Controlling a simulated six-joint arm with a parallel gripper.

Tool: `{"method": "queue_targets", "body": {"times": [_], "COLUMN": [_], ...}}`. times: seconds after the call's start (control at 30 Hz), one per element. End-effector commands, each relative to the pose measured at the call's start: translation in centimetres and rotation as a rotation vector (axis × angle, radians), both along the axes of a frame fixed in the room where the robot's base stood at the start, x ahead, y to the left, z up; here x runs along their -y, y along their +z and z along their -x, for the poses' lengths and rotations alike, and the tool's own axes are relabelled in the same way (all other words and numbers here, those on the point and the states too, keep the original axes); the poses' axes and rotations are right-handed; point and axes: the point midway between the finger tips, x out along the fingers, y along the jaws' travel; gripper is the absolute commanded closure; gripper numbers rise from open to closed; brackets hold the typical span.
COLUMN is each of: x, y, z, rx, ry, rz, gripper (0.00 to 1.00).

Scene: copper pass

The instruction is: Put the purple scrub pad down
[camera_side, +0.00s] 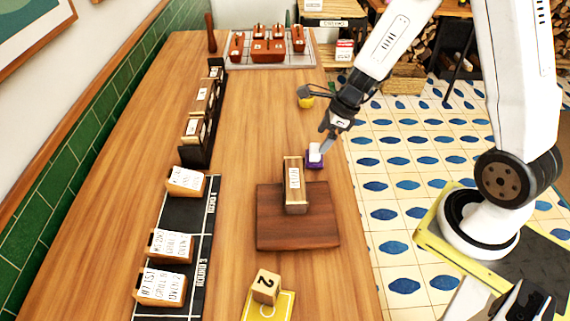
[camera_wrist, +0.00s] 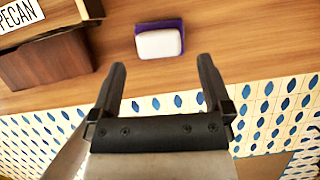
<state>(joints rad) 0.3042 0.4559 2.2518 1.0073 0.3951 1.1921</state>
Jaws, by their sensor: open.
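My gripper (camera_side: 327,142) is just above and right of the pad in the side view. In the wrist view my gripper (camera_wrist: 160,75) has its two fingers spread with nothing between them.
A wooden board (camera_side: 298,232) holding an upright box (camera_side: 294,186) stands close to the pad. A yellow item (camera_side: 306,102) sits behind, near the table edge. Labelled blocks (camera_side: 186,181) line a black strip on the left. The table's middle is clear.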

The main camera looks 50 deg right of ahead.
Motion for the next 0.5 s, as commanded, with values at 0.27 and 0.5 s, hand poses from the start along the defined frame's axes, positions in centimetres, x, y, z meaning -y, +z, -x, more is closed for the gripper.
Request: {"method": "queue_targets", "body": {"times": [0.27,0.5], "x": [-0.1,-0.5], "y": [-0.3,-1.8], "z": [-0.1,-0.5], "rx": [-0.001,-0.002], "ry": [0.000,0.000], "rz": [-0.001,0.001], "gripper": [0.00,0.00]}}
